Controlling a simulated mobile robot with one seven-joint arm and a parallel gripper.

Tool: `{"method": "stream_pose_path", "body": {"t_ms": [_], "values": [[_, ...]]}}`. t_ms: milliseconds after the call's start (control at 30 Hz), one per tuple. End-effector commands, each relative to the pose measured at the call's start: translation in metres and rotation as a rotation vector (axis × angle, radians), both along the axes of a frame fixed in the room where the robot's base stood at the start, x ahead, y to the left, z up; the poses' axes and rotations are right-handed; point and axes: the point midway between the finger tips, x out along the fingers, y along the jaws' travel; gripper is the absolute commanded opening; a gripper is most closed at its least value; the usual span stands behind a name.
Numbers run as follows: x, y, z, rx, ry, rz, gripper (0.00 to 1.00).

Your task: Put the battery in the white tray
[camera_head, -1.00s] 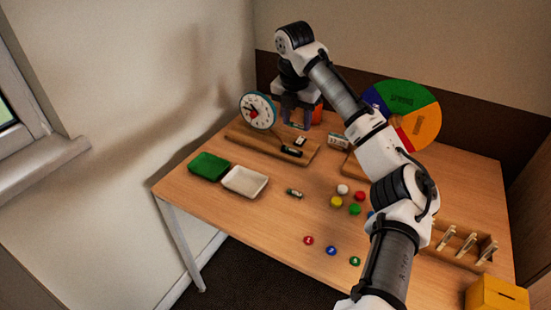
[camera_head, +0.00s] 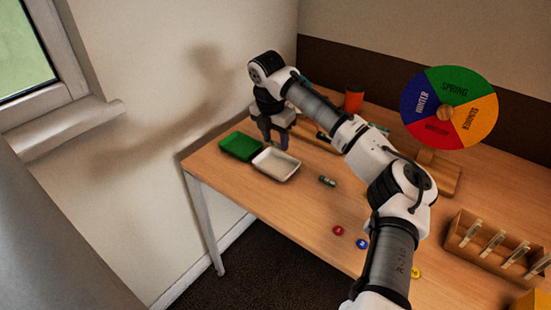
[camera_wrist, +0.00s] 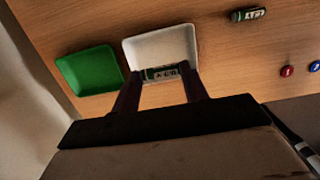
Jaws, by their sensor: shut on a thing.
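My gripper (camera_head: 275,142) is shut on a small battery (camera_wrist: 162,73), pale with dark green and lettering, which lies across between the two fingertips in the wrist view. The white tray (camera_head: 263,165) stands empty near the table's left end. In the wrist view the held battery overlaps the near edge of the white tray (camera_wrist: 160,46); its height above the tray is hard to tell. In the head view my fingers are just behind the tray and hide the battery. A second, similar green and white battery (camera_head: 327,181) lies on the table right of the tray.
A green tray (camera_head: 240,146) stands directly left of the white tray. Red (camera_head: 338,230) and blue (camera_head: 362,244) counters lie toward the front edge. A season wheel (camera_head: 447,107) and a wooden peg rack (camera_head: 500,240) are at the right. The wall is close on the left.

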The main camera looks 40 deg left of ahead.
Motion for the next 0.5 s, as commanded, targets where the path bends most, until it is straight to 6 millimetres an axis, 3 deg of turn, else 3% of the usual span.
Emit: {"method": "stream_pose_path", "body": {"t_ms": [100, 333, 500], "values": [[0.0, -0.001, -0.02, -0.001, 0.0, 0.001, 0.23], [0.0, 0.0, -0.037, -0.001, 0.0, 0.001, 0.23], [0.0, -0.001, -0.062, -0.001, 0.001, 0.0, 0.23]]}}
